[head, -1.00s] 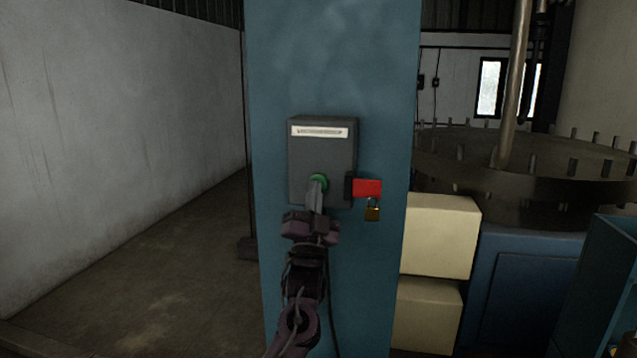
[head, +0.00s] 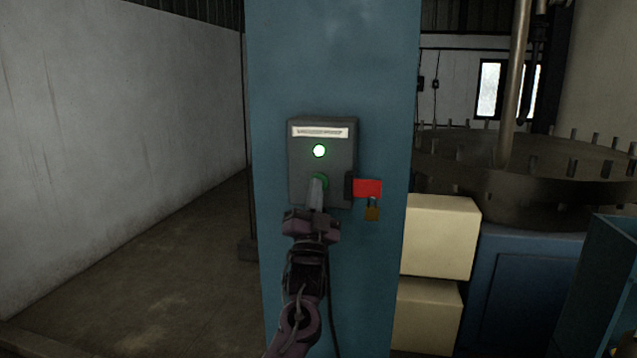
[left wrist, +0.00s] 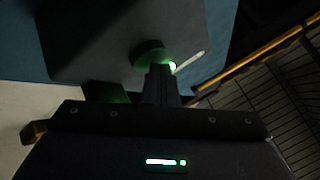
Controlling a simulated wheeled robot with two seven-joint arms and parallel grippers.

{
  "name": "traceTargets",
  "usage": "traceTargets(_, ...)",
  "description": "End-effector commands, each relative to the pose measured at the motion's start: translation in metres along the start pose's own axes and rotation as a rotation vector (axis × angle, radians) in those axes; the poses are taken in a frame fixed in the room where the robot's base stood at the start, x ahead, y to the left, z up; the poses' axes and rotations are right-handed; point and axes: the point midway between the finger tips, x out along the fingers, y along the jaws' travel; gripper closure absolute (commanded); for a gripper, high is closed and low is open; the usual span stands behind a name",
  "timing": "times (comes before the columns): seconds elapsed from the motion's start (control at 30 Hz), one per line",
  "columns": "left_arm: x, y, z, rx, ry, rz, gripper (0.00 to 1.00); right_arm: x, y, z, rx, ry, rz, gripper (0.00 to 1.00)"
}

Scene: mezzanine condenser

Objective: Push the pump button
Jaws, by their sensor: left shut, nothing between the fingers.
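A grey control box (head: 336,163) is mounted on a blue column, with a white label strip at its top. A round light (head: 319,151) on its face glows bright whitish green. Below it is the green pump button (head: 321,180), partly hidden behind my left gripper (head: 316,184). The left gripper is shut and empty, with its fingertips at the button, seemingly touching it. In the left wrist view the shut fingers (left wrist: 160,75) meet the green button (left wrist: 149,53) on the dark box (left wrist: 105,40). My right gripper is not in view.
A red tag (head: 367,188) with a brass padlock (head: 372,213) hangs at the box's right side. The blue column (head: 335,60) stands directly behind. Cream boxes (head: 440,237) are stacked to its right, beside a large flanged tank (head: 540,165). Open floor (head: 180,260) lies to the left.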

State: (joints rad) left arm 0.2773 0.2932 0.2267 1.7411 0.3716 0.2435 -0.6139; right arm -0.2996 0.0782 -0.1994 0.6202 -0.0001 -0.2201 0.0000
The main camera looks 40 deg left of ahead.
Motion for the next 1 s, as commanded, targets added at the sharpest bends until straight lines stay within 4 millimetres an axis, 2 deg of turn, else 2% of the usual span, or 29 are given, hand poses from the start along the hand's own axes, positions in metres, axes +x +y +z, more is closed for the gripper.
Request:
traceTargets(0.43,-0.006,-0.004,-0.003,0.001,-0.001,0.001,1.00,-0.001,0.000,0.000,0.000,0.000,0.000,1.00)
traceTargets(1.0,-0.043,-0.031,-0.031,0.000,0.000,0.001,1.00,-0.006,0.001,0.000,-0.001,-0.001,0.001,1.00)
